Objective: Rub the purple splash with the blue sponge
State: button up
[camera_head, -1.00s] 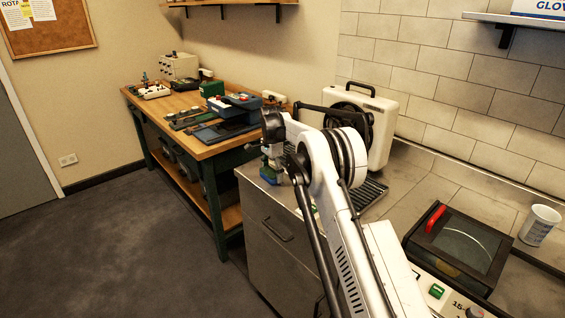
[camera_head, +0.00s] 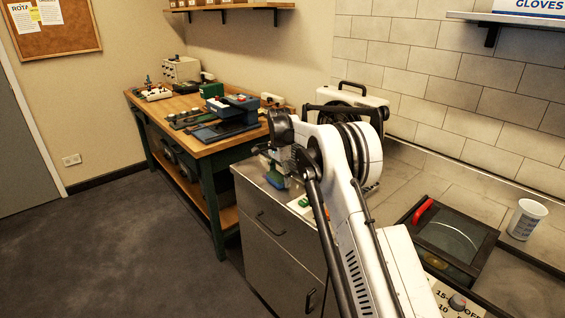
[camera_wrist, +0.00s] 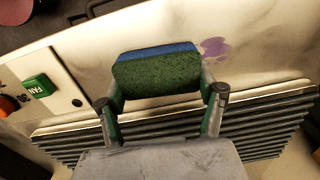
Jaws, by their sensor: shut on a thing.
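The blue sponge (camera_wrist: 157,76), with a dark green face and a blue layer, is held between the two fingers of my gripper (camera_wrist: 160,88) in the wrist view. The purple splash (camera_wrist: 214,47) is a small stain on the pale panel, just right of and slightly beyond the sponge in that view. Sponge and splash look apart in the picture; whether the sponge touches the panel I cannot tell. In the head view my gripper (camera_head: 283,168) points down over the steel counter, with a bit of blue sponge (camera_head: 277,179) below it. The splash does not show there.
A dark grille (camera_wrist: 170,130) and a green FAN switch (camera_wrist: 40,87) lie beside the pale panel (camera_wrist: 265,60). A white-cased reel (camera_head: 360,100) stands close behind my arm. A dark-lidded box (camera_head: 450,240) and a white cup (camera_head: 527,219) are on the right.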

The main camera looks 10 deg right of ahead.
notch_tip(320, 180, up, 3)
jog(key=shift+w+a+r+p, duration=0.1)
jog(key=shift+w+r+p, duration=0.1)
jog(key=shift+p, duration=0.2)
jog(key=shift+r+p, duration=0.8)
jog(key=shift+r, duration=1.4)
jog(key=shift+f, duration=0.25)
